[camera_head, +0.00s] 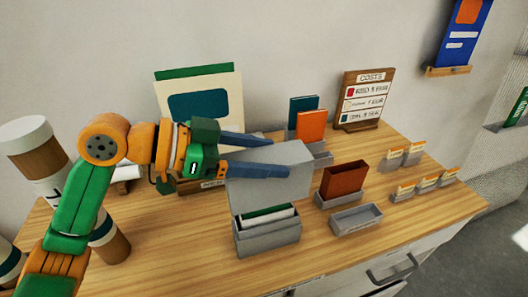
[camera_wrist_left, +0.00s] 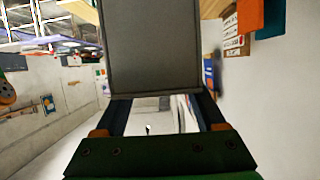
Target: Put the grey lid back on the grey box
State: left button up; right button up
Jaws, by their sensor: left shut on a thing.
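The grey lid (camera_head: 272,182) is held by my left gripper (camera_head: 278,156), whose two blue fingers are shut on it. The lid is tilted, its broad face turned toward the head camera, above and behind the grey box. In the left wrist view the lid (camera_wrist_left: 152,45) is a dark panel between the fingertips. The open grey box (camera_head: 268,240) stands upright near the table's front edge with green and white flat items inside. The lid overlaps the box's back edge in the picture; I cannot tell if they touch. My right gripper is not in view.
Right of the box stand a brown open holder (camera_head: 345,181) and a low grey tray (camera_head: 356,219). Behind are orange and teal books (camera_head: 311,125) and a costs sign (camera_head: 364,98). Several small card holders (camera_head: 403,190) stand at the right. Bare wood (camera_head: 430,212) lies at the front right.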

pick_arm(q)
jog(key=shift+f, duration=0.1)
jog(key=shift+f+b, duration=1.5)
jog(key=shift+f, duration=0.65)
jog(key=shift+f, duration=0.15)
jog(key=shift+f+b, duration=1.5)
jog(key=shift+f, duration=0.55)
